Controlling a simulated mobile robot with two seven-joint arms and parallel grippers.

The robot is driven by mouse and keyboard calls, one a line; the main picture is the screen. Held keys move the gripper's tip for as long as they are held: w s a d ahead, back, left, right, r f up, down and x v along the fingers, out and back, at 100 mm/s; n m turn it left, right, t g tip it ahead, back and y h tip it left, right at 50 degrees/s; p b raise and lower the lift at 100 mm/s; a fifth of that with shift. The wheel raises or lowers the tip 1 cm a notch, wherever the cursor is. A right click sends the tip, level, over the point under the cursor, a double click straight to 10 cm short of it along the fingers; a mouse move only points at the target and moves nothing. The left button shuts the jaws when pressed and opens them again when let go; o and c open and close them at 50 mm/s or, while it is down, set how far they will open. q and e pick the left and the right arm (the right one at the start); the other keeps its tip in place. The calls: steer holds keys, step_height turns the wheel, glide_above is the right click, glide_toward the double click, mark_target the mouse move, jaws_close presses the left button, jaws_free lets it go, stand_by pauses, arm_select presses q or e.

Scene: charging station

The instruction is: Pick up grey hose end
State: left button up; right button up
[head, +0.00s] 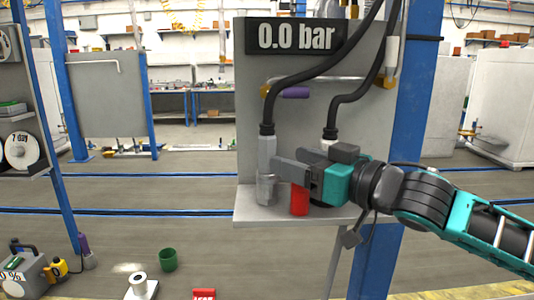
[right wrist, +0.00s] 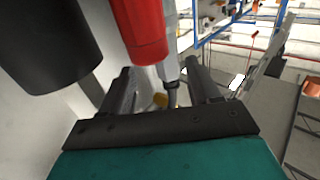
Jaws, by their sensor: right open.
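I cannot tell whether anything touches. My left gripper is not in view.
A red cylinder (head: 299,201) stands on the shelf (head: 290,219) below my right gripper and shows large in the wrist view (right wrist: 140,30). A second hose with a white end (head: 330,134) hangs behind the gripper. A purple handle (head: 295,92) is above.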

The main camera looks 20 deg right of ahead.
mark_target(267, 153)
steer(key=shift+w+a, duration=0.35)
steer(key=shift+w, duration=0.1)
steer(key=x, duration=0.2)
steer(key=p+x, duration=0.1)
steer(key=x, duration=0.1)
steer(key=shift+w+a+r, duration=0.1)
steer(key=shift+a+r, duration=0.05)
steer(key=shift+a, duration=0.3)
steer(key=shift+w+a, duration=0.15)
steer(key=shift+w, duration=0.15)
steer(key=c, duration=0.6)
jaws_close()
